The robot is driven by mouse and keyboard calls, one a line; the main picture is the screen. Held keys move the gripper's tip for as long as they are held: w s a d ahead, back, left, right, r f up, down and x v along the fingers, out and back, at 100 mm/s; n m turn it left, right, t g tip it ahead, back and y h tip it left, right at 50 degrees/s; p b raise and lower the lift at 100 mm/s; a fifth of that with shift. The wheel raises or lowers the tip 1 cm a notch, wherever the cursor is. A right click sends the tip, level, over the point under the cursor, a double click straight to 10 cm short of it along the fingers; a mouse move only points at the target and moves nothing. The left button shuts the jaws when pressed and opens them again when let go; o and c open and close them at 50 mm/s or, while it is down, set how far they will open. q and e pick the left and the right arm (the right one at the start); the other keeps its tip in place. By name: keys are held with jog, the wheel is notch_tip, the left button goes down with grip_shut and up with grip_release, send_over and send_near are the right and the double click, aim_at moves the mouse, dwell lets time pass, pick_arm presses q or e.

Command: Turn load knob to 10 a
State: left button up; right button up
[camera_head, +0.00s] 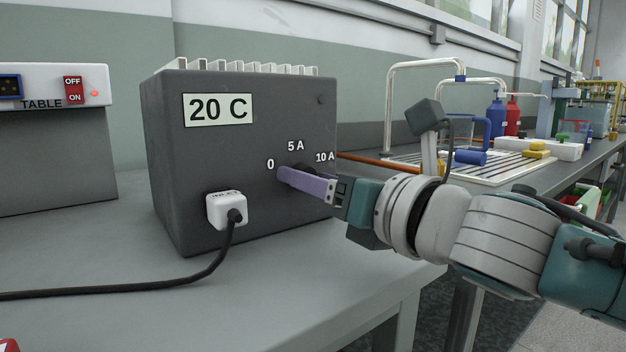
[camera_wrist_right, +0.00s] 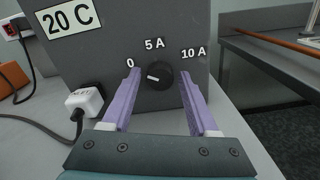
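The load knob (camera_wrist_right: 159,76) is a round black knob on the front of a dark grey box (camera_head: 235,165). Its white mark is on the left side, nearest the 0 label (camera_wrist_right: 130,63). The 5 A label (camera_wrist_right: 154,44) is above it and the 10 A label (camera_wrist_right: 193,53) to its upper right. My right gripper (camera_wrist_right: 160,80) is open, with one purple finger on each side of the knob and a visible gap to each. In the head view my right gripper (camera_head: 284,176) hides much of the knob. My left gripper is out of view.
A white plug (camera_head: 226,210) with a black cable sits on the box front, left of the knob. A switch panel (camera_head: 60,87) is at the left. Another bench with bottles (camera_head: 496,117) stands at the right.

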grip_shut()
